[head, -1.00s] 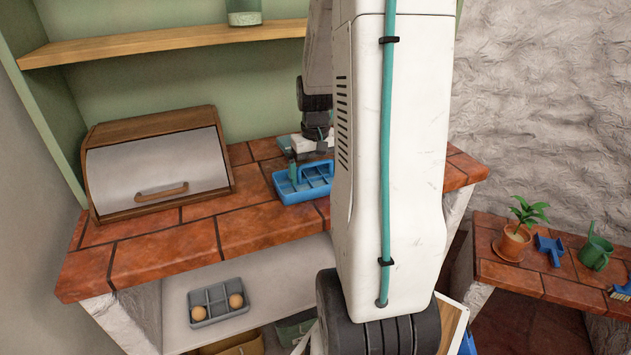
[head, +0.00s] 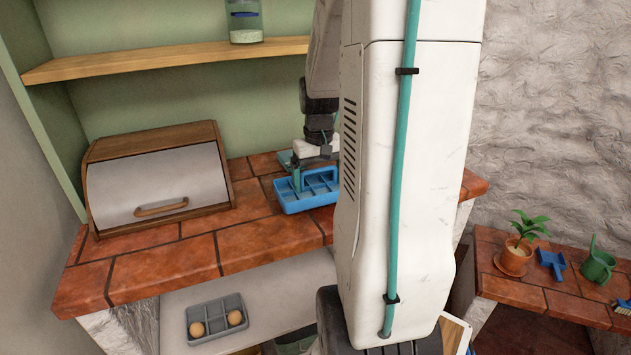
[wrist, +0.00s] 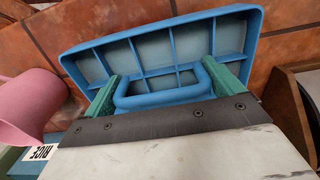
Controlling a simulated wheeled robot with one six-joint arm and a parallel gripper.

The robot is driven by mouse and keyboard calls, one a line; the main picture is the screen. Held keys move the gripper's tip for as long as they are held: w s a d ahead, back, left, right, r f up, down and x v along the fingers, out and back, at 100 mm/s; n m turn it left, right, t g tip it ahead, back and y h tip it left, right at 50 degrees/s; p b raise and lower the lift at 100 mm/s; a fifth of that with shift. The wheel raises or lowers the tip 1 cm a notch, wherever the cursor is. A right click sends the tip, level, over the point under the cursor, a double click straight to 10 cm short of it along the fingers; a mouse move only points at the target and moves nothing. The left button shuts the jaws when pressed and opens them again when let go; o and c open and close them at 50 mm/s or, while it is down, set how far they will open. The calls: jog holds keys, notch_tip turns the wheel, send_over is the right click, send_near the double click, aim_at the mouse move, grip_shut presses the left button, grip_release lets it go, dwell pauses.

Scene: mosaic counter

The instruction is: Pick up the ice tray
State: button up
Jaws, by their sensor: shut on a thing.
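The ice tray (head: 308,203) is a blue tray with several compartments and a raised loop handle. It is at the counter, right of the bread box in the head view, partly hidden by my arm. In the wrist view the ice tray (wrist: 85,62) fills the upper middle, its compartments seeming empty. My gripper (wrist: 165,88) has its green fingers on either side of the handle and is shut on it. In the head view my gripper (head: 298,180) is at the handle from above. I cannot tell whether the tray is clear of the counter.
A wooden bread box (head: 158,180) stands left on the tiled counter (head: 245,237). A pink vessel (wrist: 25,105) and a labelled box (wrist: 40,152) are close by at left in the wrist view. A grey tray with two round items (head: 215,320) sits below. A shelf (head: 160,58) hangs above.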

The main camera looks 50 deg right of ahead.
jog(key=s+a+r, duration=0.1)
jog(key=s+a, duration=0.6)
jog(key=s, duration=0.5)
jog(key=shift+a+r, duration=0.15)
jog(key=shift+r, duration=0.05)
jog(key=shift+w+a, duration=0.1)
